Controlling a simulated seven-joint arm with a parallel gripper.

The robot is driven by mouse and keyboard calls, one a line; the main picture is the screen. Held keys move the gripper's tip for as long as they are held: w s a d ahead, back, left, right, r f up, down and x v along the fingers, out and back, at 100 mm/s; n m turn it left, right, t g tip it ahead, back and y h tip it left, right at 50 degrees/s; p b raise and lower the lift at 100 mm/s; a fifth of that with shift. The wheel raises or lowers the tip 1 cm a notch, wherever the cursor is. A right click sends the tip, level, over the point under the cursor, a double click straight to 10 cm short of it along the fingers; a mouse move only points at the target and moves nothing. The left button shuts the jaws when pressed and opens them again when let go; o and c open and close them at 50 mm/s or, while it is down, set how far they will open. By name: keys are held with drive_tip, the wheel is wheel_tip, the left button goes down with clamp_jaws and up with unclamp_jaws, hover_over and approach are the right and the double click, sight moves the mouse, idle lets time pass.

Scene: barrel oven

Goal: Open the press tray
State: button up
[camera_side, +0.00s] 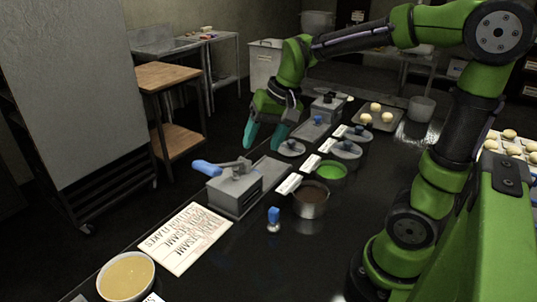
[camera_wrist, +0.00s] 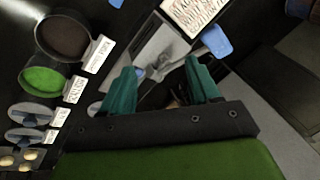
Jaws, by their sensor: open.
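The press (camera_side: 236,192) is a grey metal box with a lever and blue handle (camera_side: 207,168) on top, standing on the dark counter. A flat grey plate (camera_side: 268,169) extends from its far side; I cannot tell whether this is the tray. My gripper (camera_side: 265,142) points down with its teal fingers apart and empty, above the counter behind the press. In the wrist view, the press's metal top (camera_wrist: 155,50) and blue handle (camera_wrist: 215,42) show beyond the fingers (camera_wrist: 160,68). Nothing is seen touching the fingers.
Pots of brown (camera_side: 310,199) and green (camera_side: 327,173) filling and lidded pots (camera_side: 346,149) stand to the right. A second grey device (camera_side: 325,108) stands farther back. A printed sheet (camera_side: 185,238), a bowl (camera_side: 126,276) and a blue-handled stamp (camera_side: 273,219) are nearer the front.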

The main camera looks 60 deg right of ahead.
sight(253, 175)
drive_tip(key=w+d+f+m+g+h, duration=0.1)
drive_tip(key=w+d+f+m+g, duration=0.25)
drive_tip(key=w+d+m, duration=0.6)
drive_tip(key=shift+n, duration=0.65)
drive_tip(key=f, duration=0.5)
drive_tip(key=w+d+f, duration=0.1)
drive_tip(key=f, duration=0.9)
drive_tip(key=shift+w+d+f, duration=0.2)
drive_tip(key=shift+d+f, duration=0.05)
drive_tip(key=shift+f, duration=0.15)
clamp_jaws()
